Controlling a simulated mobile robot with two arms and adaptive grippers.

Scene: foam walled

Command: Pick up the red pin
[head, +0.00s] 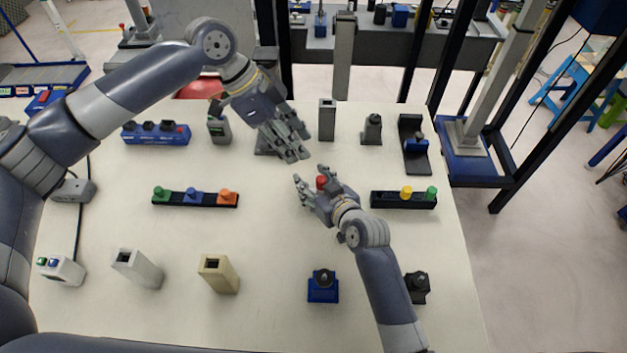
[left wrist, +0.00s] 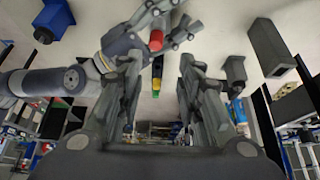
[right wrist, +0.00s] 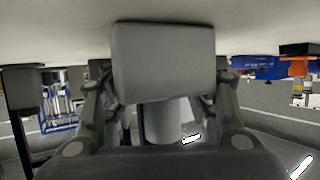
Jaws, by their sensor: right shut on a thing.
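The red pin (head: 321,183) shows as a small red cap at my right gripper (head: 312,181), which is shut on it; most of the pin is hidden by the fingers. The pin also shows in the left wrist view (left wrist: 156,40). The left end of that rack is bare. My left gripper (head: 290,142) is open and empty, above and left of the right gripper. The right wrist view does not show the red pin.
A second rack (head: 194,200) holds green, blue and orange pins. A grey tower (head: 327,118) stands behind the grippers; a grey block (right wrist: 163,60) fills the middle of the right wrist view. A tan holder (head: 217,275) and blue fixture (head: 323,287) stand in front. The table centre is mostly clear.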

